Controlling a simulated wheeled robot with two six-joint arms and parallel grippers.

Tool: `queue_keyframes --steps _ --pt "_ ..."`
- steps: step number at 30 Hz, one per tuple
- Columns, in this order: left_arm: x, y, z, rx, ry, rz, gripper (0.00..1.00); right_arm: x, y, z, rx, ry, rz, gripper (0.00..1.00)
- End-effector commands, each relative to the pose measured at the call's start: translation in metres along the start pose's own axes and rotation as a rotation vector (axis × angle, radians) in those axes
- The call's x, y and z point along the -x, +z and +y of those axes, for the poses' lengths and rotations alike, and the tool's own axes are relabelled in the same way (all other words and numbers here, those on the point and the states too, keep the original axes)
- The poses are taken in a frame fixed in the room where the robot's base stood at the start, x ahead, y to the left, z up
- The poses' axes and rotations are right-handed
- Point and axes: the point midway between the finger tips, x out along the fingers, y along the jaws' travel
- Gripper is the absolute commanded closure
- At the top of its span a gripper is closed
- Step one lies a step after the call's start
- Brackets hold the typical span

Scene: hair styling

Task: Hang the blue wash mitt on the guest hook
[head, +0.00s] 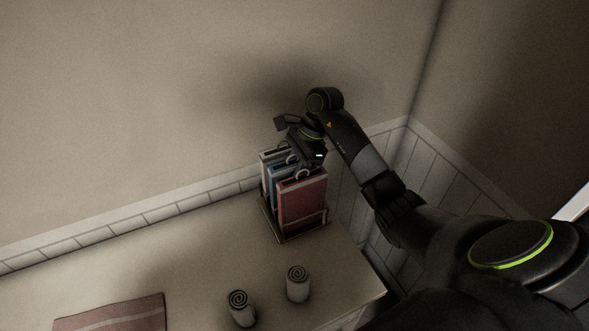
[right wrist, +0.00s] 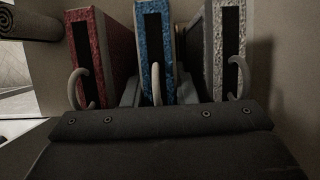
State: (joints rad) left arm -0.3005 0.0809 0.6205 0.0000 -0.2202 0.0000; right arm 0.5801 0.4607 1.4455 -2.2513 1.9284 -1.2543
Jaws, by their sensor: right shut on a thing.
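The blue wash mitt (head: 282,174) stands upright in a wooden rack (head: 284,238) on the counter, between a red mitt (head: 302,201) in front and a pale grey mitt (head: 266,160) behind. In the right wrist view the blue mitt (right wrist: 154,45) is in the middle, with a pale curved loop at its near end. My right gripper (head: 290,164) reaches down over the rack from above. Its grey fingers (right wrist: 158,92) are on both sides of the blue mitt and shut on it. The guest hook is not seen in these views. My left gripper is not in view.
The red mitt (right wrist: 98,50) and grey mitt (right wrist: 222,45) stand close on either side of the blue one. Two rolled towels (head: 298,284) (head: 241,309) stand in front of the rack. A folded pink cloth (head: 110,314) lies at left. The tiled wall is close behind.

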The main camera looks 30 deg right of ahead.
Motion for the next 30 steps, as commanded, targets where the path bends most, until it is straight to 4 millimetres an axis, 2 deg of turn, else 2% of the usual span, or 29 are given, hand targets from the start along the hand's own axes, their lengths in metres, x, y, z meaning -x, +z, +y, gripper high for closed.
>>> queue_keyframes --steps 1,5,6,15,22,23,29,30 --pt "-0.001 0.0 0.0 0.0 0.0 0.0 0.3 0.0 0.0 0.0 0.0 -0.001 0.0 0.71" --pt "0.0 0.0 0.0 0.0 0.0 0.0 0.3 0.0 0.0 0.0 0.0 0.0 0.0 0.54" --pt "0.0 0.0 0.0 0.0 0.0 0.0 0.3 0.0 0.0 0.0 0.0 0.0 0.0 0.53" --pt "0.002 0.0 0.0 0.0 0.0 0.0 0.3 0.001 0.001 0.0 0.0 0.0 0.0 0.53" --pt "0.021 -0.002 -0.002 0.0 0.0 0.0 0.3 0.005 0.003 0.0 -0.001 0.001 -0.001 0.53" --pt "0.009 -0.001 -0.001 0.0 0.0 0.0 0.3 0.007 -0.001 -0.002 0.002 -0.006 0.003 0.53" --pt "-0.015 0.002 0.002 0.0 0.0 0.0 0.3 0.035 -0.002 -0.003 0.003 -0.005 0.003 0.53" --pt "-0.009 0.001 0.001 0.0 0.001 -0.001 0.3 0.049 0.001 -0.004 0.001 -0.005 0.003 0.53"
